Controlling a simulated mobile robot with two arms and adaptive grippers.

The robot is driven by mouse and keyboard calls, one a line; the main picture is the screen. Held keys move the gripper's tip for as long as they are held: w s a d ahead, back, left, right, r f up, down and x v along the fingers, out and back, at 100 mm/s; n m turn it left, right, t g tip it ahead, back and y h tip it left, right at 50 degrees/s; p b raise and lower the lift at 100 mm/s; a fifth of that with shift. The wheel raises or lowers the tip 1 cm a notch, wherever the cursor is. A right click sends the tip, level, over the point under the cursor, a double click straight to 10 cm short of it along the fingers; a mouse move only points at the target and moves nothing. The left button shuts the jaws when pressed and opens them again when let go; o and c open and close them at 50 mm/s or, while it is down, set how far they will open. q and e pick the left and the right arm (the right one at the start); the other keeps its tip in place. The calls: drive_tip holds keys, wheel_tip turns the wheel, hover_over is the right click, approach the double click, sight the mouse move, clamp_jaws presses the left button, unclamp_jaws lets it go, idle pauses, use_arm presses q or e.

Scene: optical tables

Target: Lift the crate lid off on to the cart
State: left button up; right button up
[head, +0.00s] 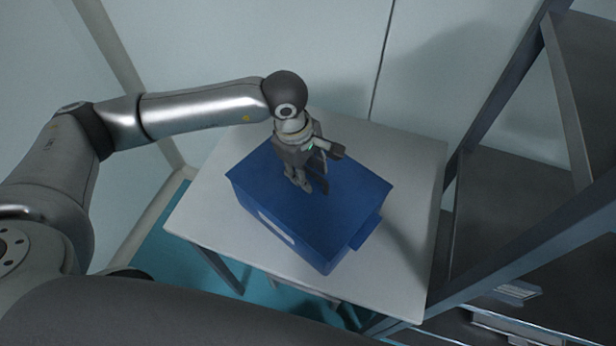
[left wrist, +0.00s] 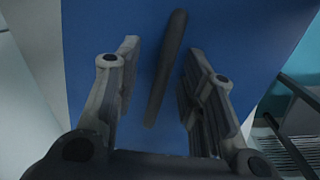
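The blue crate (head: 288,232) stands on a white table, with its flat blue lid (head: 345,205) on top. In the left wrist view the lid (left wrist: 230,35) fills most of the picture, and a dark bar handle (left wrist: 167,70) runs across it. My left gripper (head: 312,188) is over the middle of the lid and points down. In the left wrist view its two fingers (left wrist: 160,90) are apart, one on each side of the handle, with gaps on both sides. I cannot tell how far the fingertips are above the lid. My right gripper is not in view.
The white table (head: 405,165) has bare room around the crate. A dark metal shelf rack (head: 500,210) stands close on the right. A pale wall (head: 340,50) is behind the table. The floor (head: 165,255) is teal.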

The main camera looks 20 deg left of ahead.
use_arm(q)
clamp_jaws()
drive_tip(key=shift+r, duration=0.1)
idle(0.3)
